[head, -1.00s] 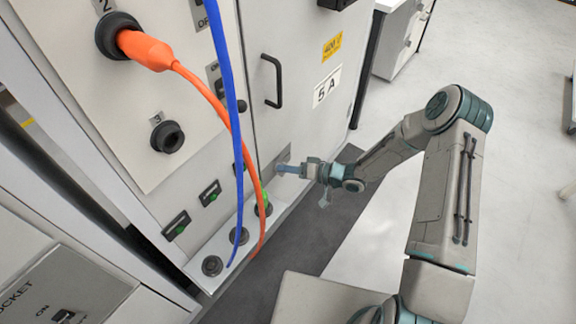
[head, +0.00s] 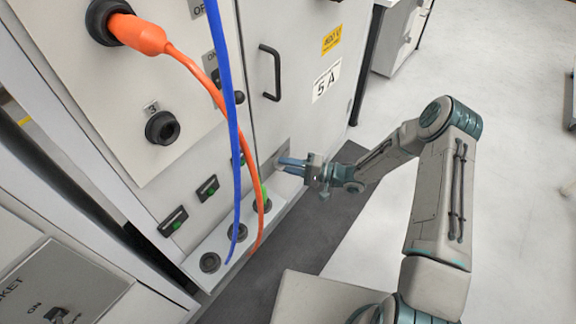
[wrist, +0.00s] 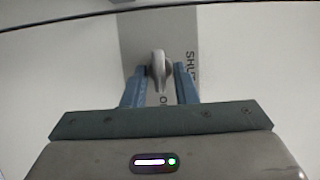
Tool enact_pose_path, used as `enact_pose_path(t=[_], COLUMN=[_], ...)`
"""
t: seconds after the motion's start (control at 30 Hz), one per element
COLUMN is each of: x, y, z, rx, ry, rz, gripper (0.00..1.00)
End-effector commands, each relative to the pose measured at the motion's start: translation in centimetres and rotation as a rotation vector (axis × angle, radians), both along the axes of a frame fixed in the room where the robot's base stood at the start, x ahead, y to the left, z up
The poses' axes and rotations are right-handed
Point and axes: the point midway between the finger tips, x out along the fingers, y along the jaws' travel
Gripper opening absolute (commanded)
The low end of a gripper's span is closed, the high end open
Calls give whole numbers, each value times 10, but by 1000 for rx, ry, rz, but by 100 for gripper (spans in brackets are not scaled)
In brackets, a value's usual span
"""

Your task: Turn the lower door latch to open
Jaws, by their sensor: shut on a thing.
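The lower door latch (wrist: 158,68) is a small grey knob on a grey label plate (wrist: 205,48), seen at the upper middle of the wrist view. My gripper (wrist: 160,72) has its two blue fingers on either side of the knob and is shut on it. In the head view my gripper (head: 282,164) reaches the lower part of the cabinet door (head: 285,120). There the latch is hidden behind the fingers. Part of the plate's lettering is covered by the right finger in the wrist view.
A black door handle (head: 271,73) stands out above my gripper. A blue cable (head: 233,135) and an orange cable (head: 205,80) hang just left of it, down to a ledge with round sockets (head: 210,262). Open floor (head: 500,110) lies to the right.

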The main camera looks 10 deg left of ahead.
Motion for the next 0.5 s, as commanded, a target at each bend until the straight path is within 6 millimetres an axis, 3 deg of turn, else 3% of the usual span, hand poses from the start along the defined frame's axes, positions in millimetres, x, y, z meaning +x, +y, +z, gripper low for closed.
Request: enact_pose_path(t=[0.47,0.5], x=[-1,-1], y=[0,0], z=[-1,-1], rx=[3,3], ry=[14,14], rz=[0,0], gripper=[3,33])
